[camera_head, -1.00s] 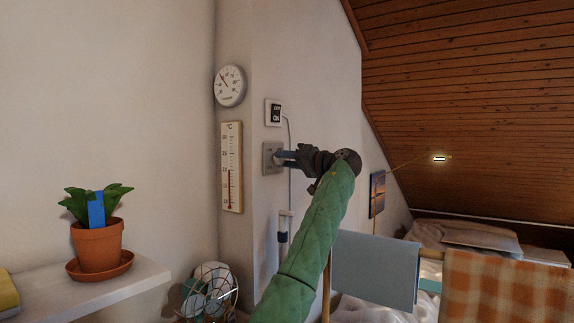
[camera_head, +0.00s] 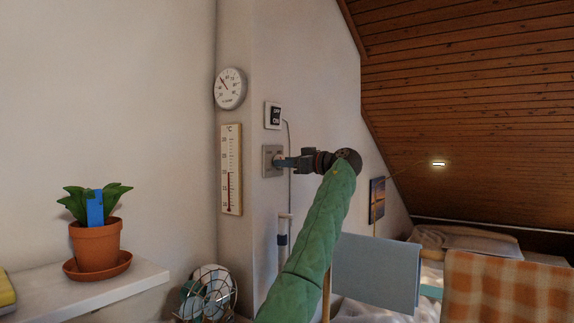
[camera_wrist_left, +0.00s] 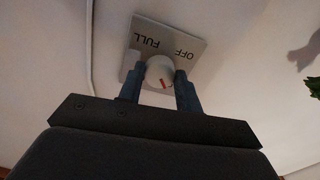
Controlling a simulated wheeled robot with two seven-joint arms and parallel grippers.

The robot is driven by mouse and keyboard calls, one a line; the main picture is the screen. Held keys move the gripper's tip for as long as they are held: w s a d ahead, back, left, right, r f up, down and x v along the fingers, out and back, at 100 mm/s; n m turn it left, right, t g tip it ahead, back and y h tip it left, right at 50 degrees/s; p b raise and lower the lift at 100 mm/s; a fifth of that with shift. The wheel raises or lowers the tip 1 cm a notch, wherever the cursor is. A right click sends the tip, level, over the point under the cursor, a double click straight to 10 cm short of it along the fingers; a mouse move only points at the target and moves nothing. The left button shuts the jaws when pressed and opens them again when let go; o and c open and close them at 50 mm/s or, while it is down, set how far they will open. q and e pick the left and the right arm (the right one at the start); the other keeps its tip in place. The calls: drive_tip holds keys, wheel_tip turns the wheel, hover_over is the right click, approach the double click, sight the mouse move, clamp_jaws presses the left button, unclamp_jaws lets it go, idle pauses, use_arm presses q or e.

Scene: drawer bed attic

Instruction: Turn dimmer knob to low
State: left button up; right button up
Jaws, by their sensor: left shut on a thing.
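The dimmer plate (camera_head: 268,160) is a grey square on the wall below the OFF/ON switch. In the left wrist view the plate (camera_wrist_left: 185,41) shows the words FULL and OFF, and the round white dimmer knob (camera_wrist_left: 159,70) with a red mark stands out from it. My left gripper (camera_head: 279,161) reaches the plate, its arm coming up in a green sleeve. In the left wrist view its blue fingers (camera_wrist_left: 160,84) are on either side of the knob, shut on it. In the head view the gripper hides the knob. My right gripper is out of view.
An OFF/ON switch (camera_head: 273,115) is just above, with a cable running down. A thermometer (camera_head: 231,170) and a round dial (camera_head: 230,88) hang to the left. A potted plant (camera_head: 96,245) stands on a shelf; a fan (camera_head: 208,293) is below.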

use_arm(q)
drive_tip(key=shift+f+n, duration=0.2)
drive_tip(key=shift+n, duration=0.2)
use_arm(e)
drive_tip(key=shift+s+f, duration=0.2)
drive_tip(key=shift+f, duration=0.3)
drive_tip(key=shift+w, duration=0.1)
use_arm(q)
drive_tip(key=o, duration=1)
drive_tip(key=shift+r, duration=0.1)
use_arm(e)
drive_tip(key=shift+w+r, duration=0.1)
use_arm(q)
drive_tip(key=shift+d, duration=0.1)
drive_tip(key=b+v, duration=0.1)
drive_tip(key=v, duration=0.6)
drive_tip(key=shift+s+d, duration=0.15)
drive_tip(key=shift+d, duration=0.15)
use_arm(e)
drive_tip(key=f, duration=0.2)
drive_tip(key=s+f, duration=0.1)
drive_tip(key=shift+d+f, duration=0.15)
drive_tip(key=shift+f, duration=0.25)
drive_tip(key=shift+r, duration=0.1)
